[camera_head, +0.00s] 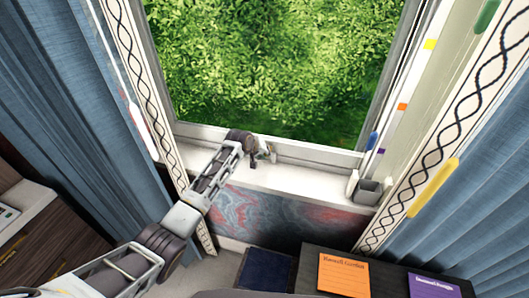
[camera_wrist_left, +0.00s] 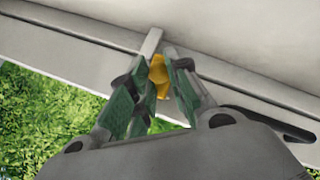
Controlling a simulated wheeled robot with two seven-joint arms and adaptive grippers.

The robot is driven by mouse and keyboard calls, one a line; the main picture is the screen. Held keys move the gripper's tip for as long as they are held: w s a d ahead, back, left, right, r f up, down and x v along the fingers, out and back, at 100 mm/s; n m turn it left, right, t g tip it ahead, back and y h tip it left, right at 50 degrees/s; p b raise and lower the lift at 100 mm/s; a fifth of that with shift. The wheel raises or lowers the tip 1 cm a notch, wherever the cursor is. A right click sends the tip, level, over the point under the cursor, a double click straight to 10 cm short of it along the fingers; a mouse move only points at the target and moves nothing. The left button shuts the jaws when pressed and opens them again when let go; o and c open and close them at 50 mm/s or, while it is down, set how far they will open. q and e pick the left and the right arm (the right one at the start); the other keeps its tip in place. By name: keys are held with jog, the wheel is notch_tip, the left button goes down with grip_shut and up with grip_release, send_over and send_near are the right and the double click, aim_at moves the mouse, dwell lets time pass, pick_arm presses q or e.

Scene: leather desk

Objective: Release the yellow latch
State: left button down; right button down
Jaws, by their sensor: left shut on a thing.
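The yellow latch (camera_wrist_left: 158,73) is in the left wrist view, at the window frame's edge, between my left gripper's fingers. A short light grey bar (camera_wrist_left: 151,42) stands just beside it. My left gripper (camera_wrist_left: 160,75) has green-padded fingers and is shut on the latch. In the head view my left gripper (camera_head: 263,158) reaches in from the left to the bottom of the window frame, above the sill. There the latch is too small or hidden behind the gripper to make out. My right gripper is not in view.
The window (camera_head: 280,60) shows green foliage. The white sill (camera_head: 300,178) runs below it, with a small grey box (camera_head: 369,191) at its right end. Blue curtains hang on both sides. An orange book (camera_head: 343,274) and a purple one (camera_head: 435,287) lie below right.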

pick_arm(q)
jog(key=shift+w+r+g, duration=0.1)
jog(key=shift+r+g, duration=0.2)
jog(key=shift+g, duration=0.2)
dwell(0.3)
jog(key=c, duration=1.3)
grip_release()
jog(key=v, duration=1.2)
jog(key=shift+d, duration=0.15)
